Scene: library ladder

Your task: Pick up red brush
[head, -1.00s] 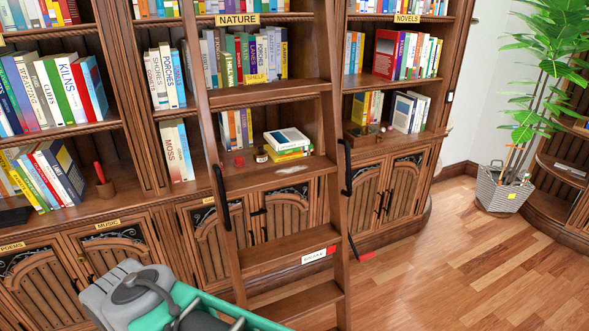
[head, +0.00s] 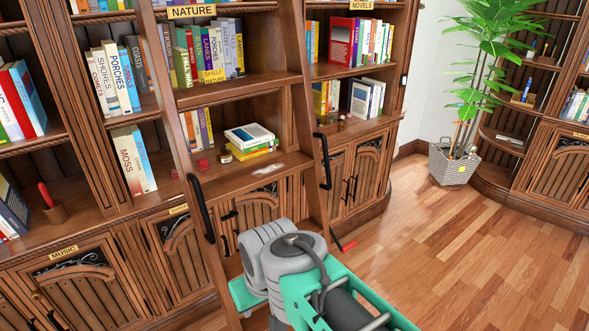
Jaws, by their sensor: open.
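A small red object with a dark, thin part beside it (head: 348,246) lies at the foot of the ladder, low on its right side. It may be the red brush, but it is too small to tell. Another upright red, stick-like object (head: 43,192) stands in a brown cup (head: 55,213) on the left shelf. My arm covers the lower middle of the picture, in front of the ladder. My gripper is not visible, and no contact with any red object shows.
The wooden ladder (head: 297,85) leans on the bookcase. Its shelf level holds stacked books (head: 250,138) and a small red item (head: 202,164). A potted plant (head: 453,163) stands at the back right. The wooden floor (head: 480,250) at right is clear.

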